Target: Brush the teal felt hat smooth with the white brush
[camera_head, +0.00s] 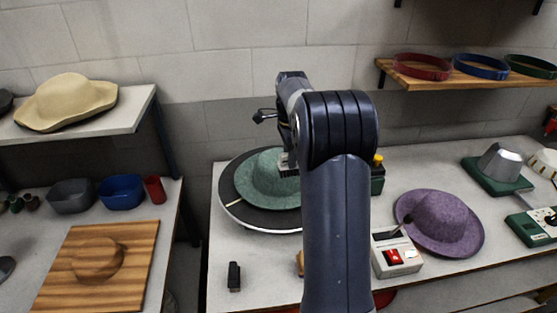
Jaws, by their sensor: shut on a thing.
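The teal felt hat (258,183) sits brim down on a dark round turntable (232,198) with a pale rim, at the middle of the bench. My arm hides the hat's right part. My gripper (285,154) is over the hat's crown, partly hidden by my own arm. It is shut on the white brush (288,168), which shows as a small pale block at the crown's upper right. The brush is at or very close to the felt; I cannot tell whether it touches.
A purple hat (440,222) and a switch box (396,255) with a red switch stand right of my arm. A small black block (234,276) lies in front of the turntable. A shelf (440,82) with hat bands hangs at the upper right.

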